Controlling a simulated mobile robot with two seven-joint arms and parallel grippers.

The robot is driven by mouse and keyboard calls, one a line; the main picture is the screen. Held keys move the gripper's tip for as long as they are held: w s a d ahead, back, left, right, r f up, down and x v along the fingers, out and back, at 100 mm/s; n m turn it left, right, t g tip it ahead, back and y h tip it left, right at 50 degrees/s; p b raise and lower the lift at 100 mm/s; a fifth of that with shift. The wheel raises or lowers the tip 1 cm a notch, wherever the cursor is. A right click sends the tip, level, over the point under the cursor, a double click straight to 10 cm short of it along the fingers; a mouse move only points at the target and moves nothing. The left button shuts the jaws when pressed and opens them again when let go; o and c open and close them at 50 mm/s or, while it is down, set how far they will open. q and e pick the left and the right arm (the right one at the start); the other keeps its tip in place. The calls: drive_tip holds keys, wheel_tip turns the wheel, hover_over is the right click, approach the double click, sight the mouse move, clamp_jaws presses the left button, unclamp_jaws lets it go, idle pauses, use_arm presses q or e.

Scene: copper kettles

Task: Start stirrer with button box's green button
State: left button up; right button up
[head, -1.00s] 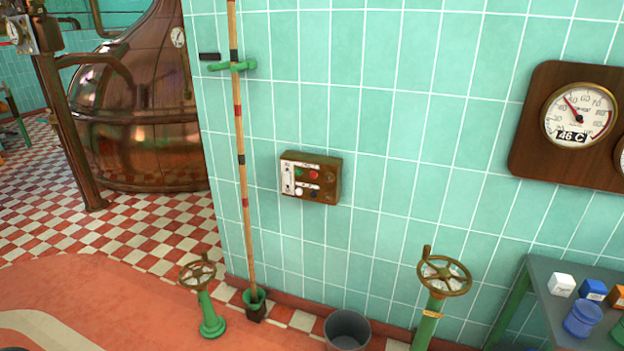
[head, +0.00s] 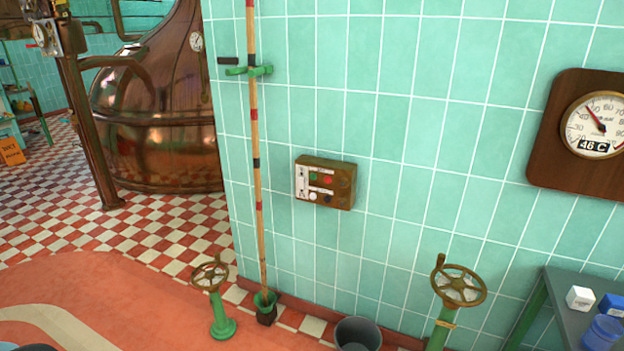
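The button box (head: 326,183) is a small brown box fixed to the green tiled wall, near the middle of the head view. Its face carries a green button (head: 313,177) at upper left, a red button (head: 328,180) beside it, and a white and a dark button below. A white label strip runs down its left side. The stirrer itself cannot be made out; a large copper kettle (head: 155,130) stands at the left. Neither of my grippers shows in the head view.
A striped pole (head: 257,190) stands against the wall left of the box. Two valve handwheels on green posts (head: 219,310) (head: 449,310) and a grey bucket (head: 358,334) stand below. A table (head: 556,299) with small containers is at lower right. A gauge (head: 595,125) hangs at right.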

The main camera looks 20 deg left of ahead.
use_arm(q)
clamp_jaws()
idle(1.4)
